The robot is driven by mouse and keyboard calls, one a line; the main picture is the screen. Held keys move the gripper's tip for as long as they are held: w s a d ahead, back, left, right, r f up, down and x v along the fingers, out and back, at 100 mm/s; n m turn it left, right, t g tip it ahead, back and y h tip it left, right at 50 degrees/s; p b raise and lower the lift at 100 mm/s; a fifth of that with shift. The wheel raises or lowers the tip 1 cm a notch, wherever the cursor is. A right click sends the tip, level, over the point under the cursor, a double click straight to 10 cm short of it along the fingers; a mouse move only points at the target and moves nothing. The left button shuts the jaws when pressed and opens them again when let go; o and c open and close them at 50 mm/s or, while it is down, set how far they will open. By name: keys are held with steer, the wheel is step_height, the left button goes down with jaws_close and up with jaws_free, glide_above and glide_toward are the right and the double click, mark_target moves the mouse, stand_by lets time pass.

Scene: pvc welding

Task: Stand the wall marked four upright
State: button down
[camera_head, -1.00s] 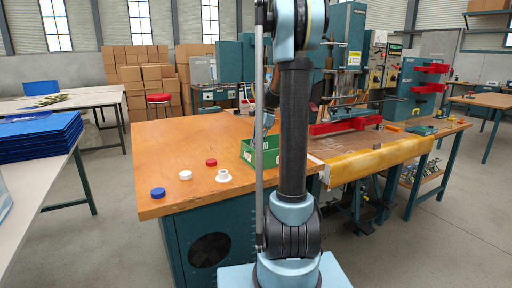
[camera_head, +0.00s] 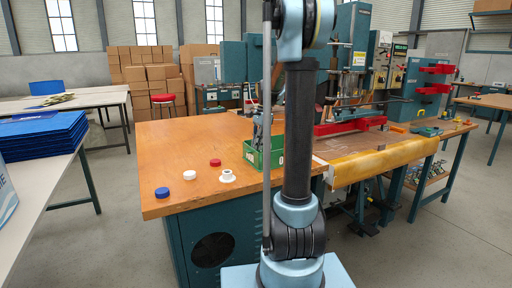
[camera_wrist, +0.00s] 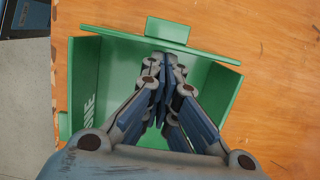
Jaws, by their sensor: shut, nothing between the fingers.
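The green box (camera_head: 252,157) stands on the wooden bench top, partly behind my arm in the head view. In the wrist view its left wall (camera_wrist: 84,82) carries white letters, of which "NE" shows. The far wall (camera_wrist: 125,42) has a tab, and the right wall (camera_wrist: 221,88) appears leaning outward. My gripper hides the near side and much of the floor. No marking "four" is readable, so I cannot tell which wall that is. My gripper (camera_wrist: 165,72) is shut and empty, pointing down over the box's interior; it also shows above the box in the head view (camera_head: 263,140).
A blue cap (camera_head: 162,192), a white cap (camera_head: 190,174), a red cap (camera_head: 215,162) and a white flanged piece (camera_head: 227,176) lie left of the box. The bench (camera_head: 195,140) is otherwise clear there. A machine with a red bar (camera_head: 350,125) stands at right.

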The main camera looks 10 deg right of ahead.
steer(key=d, duration=0.2)
steer(key=w+d, duration=0.1)
steer(key=shift+w+d+r, duration=0.15)
steer(key=shift+d+r, duration=0.05)
steer(key=shift+d, duration=0.15)
steer(key=s+v, duration=0.1)
steer(key=v, duration=0.8)
steer(key=s+n, duration=0.1)
steer(key=s, duration=0.2)
steer(key=s+a+n, duration=0.1)
steer(key=s, duration=0.2)
steer(key=s+a+f+n, duration=0.1)
steer(key=s, duration=0.2)
steer(key=shift+s+a+t+h, duration=0.1)
steer(key=shift+s+t+h, duration=0.05)
steer(key=shift+t+h, duration=0.15)
steer(key=s+a+f+n+t, duration=0.1)
steer(key=s+f+n, duration=0.4)
steer(key=s+f, duration=0.4)
steer(key=s+a+f+n+t+h, duration=0.1)
steer(key=s+f+n, duration=0.5)
steer(key=s, duration=1)
step_height(320, 180, down, 4)
steer(key=shift+s+r+n+h, duration=0.1)
steer(key=shift+s+n+h, duration=0.2)
